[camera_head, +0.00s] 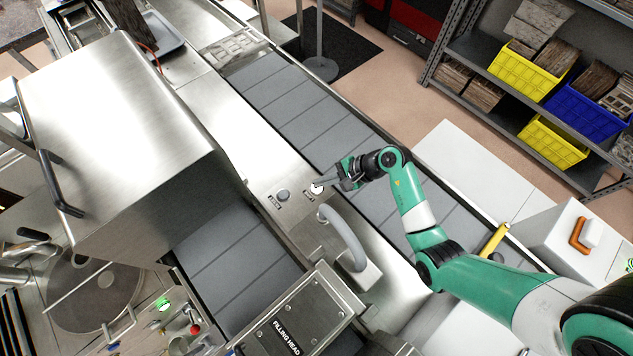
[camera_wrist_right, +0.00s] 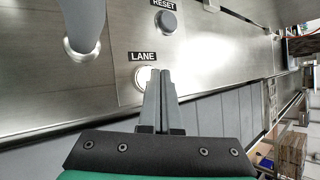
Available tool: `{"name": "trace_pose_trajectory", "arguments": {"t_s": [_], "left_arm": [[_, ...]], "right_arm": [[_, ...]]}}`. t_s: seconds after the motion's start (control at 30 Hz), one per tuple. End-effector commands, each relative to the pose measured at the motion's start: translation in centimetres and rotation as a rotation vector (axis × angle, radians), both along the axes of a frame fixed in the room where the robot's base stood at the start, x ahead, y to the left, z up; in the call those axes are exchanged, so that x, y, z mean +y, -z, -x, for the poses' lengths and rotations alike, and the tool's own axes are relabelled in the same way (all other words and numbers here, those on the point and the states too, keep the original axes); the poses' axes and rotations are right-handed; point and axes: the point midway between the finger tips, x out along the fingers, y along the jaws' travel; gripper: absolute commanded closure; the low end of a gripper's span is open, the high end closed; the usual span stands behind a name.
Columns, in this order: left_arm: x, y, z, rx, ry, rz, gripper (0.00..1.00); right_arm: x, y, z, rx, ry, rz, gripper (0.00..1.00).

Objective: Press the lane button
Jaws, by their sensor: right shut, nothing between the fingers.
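The lane button (camera_wrist_right: 141,80) is round and white, under a black LANE label on the steel panel in the right wrist view. In the head view the lane button (camera_head: 316,190) shows by my fingertips. My right gripper (camera_head: 322,183) is shut and empty, pointing left toward the button. In the right wrist view the closed fingertips of the right gripper (camera_wrist_right: 160,70) overlap the button's right edge. I cannot tell whether they touch it. My left gripper is not in view.
A grey RESET button (camera_head: 283,196) sits just left of the lane button. A curved grey handle (camera_head: 343,236) rises in front of the buttons. Grey conveyor lanes (camera_head: 310,120) run along both sides of the steel panel. A large steel hood (camera_head: 125,130) stands at the left.

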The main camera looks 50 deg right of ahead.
Motion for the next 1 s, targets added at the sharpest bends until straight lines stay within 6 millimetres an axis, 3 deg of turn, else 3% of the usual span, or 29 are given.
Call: {"name": "trace_pose_trajectory", "arguments": {"t_s": [0.53, 1.0], "left_arm": [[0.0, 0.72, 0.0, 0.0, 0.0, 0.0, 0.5], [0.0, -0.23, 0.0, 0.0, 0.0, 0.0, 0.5]], "right_arm": [[-0.01, 0.99, 0.0, 0.0, 0.001, -0.001, 1.0], [0.01, 0.13, 0.04, 0.001, 0.0, -0.001, 1.0]]}}
